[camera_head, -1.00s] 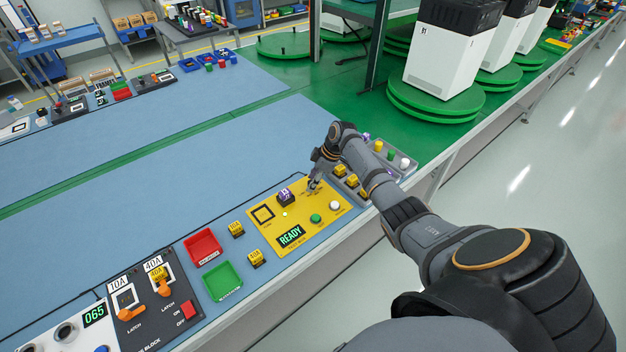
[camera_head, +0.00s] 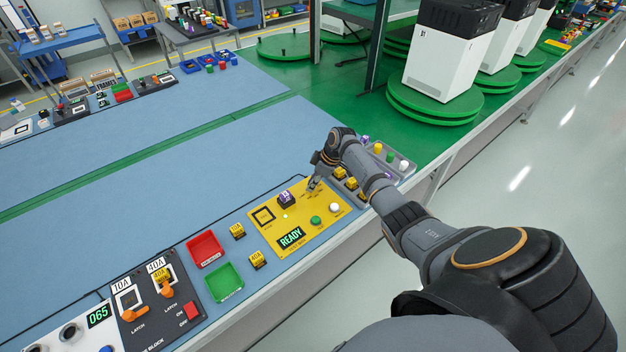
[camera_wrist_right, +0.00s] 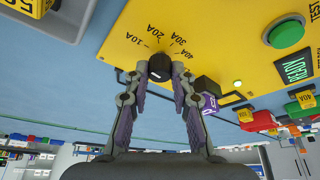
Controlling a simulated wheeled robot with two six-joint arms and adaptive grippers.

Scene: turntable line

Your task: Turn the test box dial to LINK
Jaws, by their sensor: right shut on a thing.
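The yellow test box (camera_head: 272,238) lies on the blue bench mat, with a lit READY display (camera_head: 291,238). Its small black dial (camera_wrist_right: 160,66) shows in the wrist view, with printed marks around it; 10A, 20A and 30A are readable. I cannot read a LINK mark or tell where the dial points. My right gripper (camera_wrist_right: 159,74) is shut on the dial, one finger on each side. In the head view my right gripper (camera_head: 313,184) reaches down to the box and hides the dial. My left gripper is not in view.
A purple block (camera_head: 286,198) stands on the box close to the gripper. Green (camera_head: 316,220) and white (camera_head: 335,208) buttons sit on the box's near side. A grey tray (camera_head: 402,166) with yellow blocks lies under my forearm. Red (camera_head: 205,248) and green (camera_head: 224,282) trays stand left.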

